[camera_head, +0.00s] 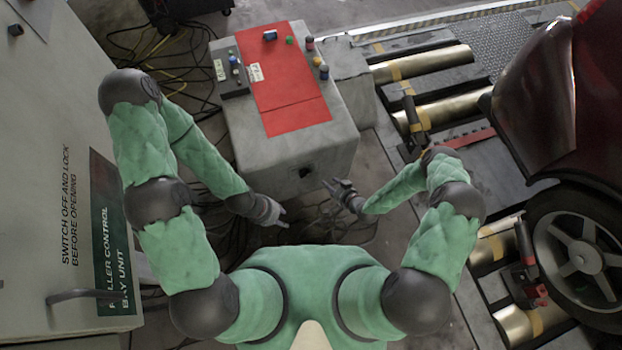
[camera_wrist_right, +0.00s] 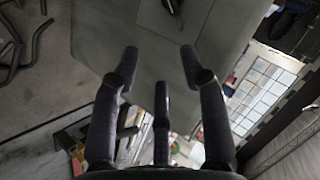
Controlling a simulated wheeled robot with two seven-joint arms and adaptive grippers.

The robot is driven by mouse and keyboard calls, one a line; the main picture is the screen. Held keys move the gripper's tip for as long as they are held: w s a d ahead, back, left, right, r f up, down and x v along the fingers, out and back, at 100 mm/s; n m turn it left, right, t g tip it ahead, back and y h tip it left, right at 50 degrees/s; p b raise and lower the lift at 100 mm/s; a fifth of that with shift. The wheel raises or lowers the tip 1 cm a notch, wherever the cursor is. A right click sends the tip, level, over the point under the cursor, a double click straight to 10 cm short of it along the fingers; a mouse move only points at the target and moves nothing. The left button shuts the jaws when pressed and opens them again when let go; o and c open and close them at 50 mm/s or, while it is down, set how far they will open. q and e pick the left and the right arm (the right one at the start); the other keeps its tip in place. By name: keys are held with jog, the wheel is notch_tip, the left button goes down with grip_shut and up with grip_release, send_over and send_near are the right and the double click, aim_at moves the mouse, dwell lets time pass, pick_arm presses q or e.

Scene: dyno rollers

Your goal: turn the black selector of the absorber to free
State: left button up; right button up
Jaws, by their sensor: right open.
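The absorber looks to be the grey cabinet (camera_head: 345,140) with a red top plate in the head view. A small dark fitting (camera_head: 306,171) sits on its near face; it may be the black selector, but its setting is too small to read. The right wrist view shows a dark fitting (camera_wrist_right: 172,6) on a grey face at the top edge. My right gripper (camera_head: 337,184) is open and empty, just in front of the cabinet's near face and right of the fitting. Its spread fingers (camera_wrist_right: 159,62) show in the wrist view. My left gripper (camera_head: 279,217) is lower left of the fitting, its finger opening unclear.
Coloured knobs, including a yellow one (camera_head: 317,61), stand on the cabinet top, with a small dark control panel (camera_head: 230,72) at its left. The roller control bay unit (camera_head: 60,180) is at left. Loose cables lie on the floor. A red car (camera_head: 590,100) and rollers (camera_head: 430,64) are at right.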

aim_at(305, 173)
notch_tip(305, 173, down, 5)
jog(key=a+t+y+b, duration=0.2)
jog(key=a+t, duration=0.1)
jog(key=b+x, duration=0.3)
jog(key=x, duration=0.7)
grip_shut()
